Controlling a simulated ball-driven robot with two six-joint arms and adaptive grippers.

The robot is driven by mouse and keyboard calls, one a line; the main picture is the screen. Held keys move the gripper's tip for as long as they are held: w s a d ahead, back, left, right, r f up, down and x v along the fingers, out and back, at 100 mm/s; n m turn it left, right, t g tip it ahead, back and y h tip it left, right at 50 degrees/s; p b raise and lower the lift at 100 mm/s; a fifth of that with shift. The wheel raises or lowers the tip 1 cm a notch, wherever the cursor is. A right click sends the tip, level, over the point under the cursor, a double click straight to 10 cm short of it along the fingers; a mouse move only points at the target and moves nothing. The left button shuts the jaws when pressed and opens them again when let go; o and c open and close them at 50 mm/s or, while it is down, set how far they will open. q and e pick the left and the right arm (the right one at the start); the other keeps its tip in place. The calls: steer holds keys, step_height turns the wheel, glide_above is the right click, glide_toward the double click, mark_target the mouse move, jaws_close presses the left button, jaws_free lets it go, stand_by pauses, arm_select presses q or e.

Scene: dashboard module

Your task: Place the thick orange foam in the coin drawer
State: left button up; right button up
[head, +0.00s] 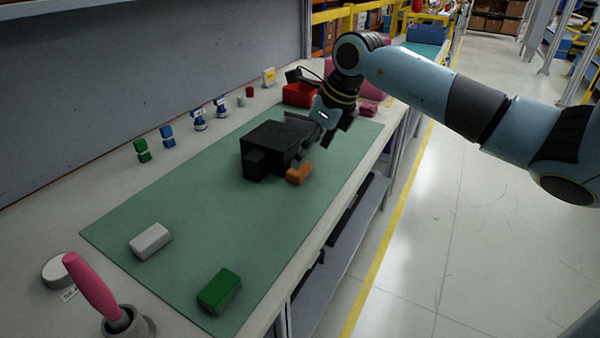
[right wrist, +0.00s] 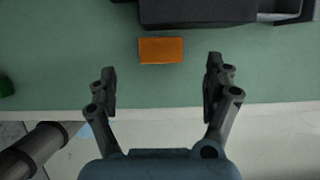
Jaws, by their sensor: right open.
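The orange foam (head: 299,174) lies on the green mat close to the near right side of a black dashboard module (head: 272,140). In the right wrist view the orange foam (right wrist: 161,50) lies flat just beyond the fingertips, roughly centred between them, with the black module (right wrist: 198,10) behind it. My right gripper (right wrist: 160,75) is open and empty. In the head view my right gripper (head: 322,138) is beside the module's right end, partly dark against it. My left gripper does not show.
A white block (head: 150,240) and a green block (head: 219,290) lie on the near part of the green mat (head: 190,215). A red bin (head: 298,95) stands at the back. Small blue and green items line the wall side. A pink-handled tool (head: 92,285) stands at the near left.

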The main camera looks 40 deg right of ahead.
mark_target(301, 168)
steer(key=x, duration=0.6)
steer(key=shift+w, duration=0.1)
steer(key=c, duration=0.9)
steer(key=shift+r, duration=0.15)
